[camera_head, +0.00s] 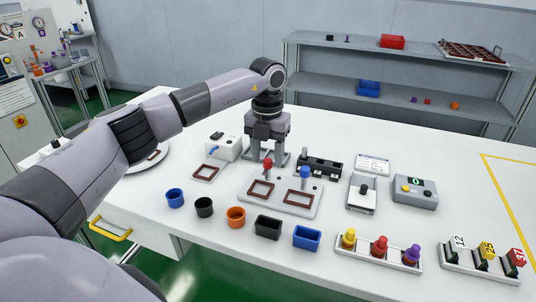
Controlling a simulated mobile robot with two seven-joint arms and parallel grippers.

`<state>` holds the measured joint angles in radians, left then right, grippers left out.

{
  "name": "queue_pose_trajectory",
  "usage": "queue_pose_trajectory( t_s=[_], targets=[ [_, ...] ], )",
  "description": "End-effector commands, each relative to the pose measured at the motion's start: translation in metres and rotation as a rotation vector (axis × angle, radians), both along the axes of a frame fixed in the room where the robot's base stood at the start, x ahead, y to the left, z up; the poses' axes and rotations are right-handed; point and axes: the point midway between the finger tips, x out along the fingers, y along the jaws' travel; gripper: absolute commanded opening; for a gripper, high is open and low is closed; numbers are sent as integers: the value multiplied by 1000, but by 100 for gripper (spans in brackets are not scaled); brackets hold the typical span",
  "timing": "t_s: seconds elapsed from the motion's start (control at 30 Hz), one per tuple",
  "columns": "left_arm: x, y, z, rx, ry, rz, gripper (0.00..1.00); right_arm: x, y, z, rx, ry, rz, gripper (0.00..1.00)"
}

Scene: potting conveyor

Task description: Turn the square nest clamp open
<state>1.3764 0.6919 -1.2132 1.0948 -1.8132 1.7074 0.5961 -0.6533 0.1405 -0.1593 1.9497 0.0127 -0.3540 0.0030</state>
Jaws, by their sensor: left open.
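A pale nest plate (280,212) lies on the white table in the middle of the head view. It carries two brown frame nests, the left one (262,189) and the right one (299,198). A red-topped clamp knob (267,164) stands behind the left nest and a blue-topped knob (305,172) behind the right one. I cannot tell for sure which nest is the square one. My left gripper (270,158) points down at the back of the plate, open, with its fingers near the red knob. Whether it touches the knob is unclear. My right gripper is out of view.
Blue (175,197), black (204,206) and orange (236,216) cups and two rectangular pots line the front. A white device (223,147) and a loose brown frame (205,172) lie left of the plate. A black fixture (320,167) and grey button box (414,191) stand right.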

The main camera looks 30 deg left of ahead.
Motion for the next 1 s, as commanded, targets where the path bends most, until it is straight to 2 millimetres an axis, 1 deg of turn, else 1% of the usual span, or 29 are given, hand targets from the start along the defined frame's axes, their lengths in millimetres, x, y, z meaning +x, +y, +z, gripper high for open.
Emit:
queue_pose_trajectory(
  t_s=[0.1, 0.33, 0.37, 0.4, 0.47, 0.5, 0.53, 0.77, 1.0],
  targets=[
    [0, 0, -7, -1, -1, 0, 50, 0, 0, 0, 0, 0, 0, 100],
    [0, 0, -8, -1, -1, -1, 50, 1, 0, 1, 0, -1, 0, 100],
    [0, 0, -8, -1, -1, -1, 47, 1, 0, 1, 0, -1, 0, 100],
    [0, 0, -8, -1, -1, -1, 34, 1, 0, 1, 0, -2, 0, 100],
    [0, 0, -8, -1, -1, -1, 15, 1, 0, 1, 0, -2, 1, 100],
    [0, 0, -8, -1, -1, -1, 2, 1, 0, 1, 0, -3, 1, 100],
    [0, 0, -8, -1, -1, -1, 0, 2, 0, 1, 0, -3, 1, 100],
    [0, 0, -7, -1, -1, -10, 0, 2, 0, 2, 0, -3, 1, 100],
    [0, 0, -6, -1, 0, -94, 0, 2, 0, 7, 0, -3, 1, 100]
  ],
)
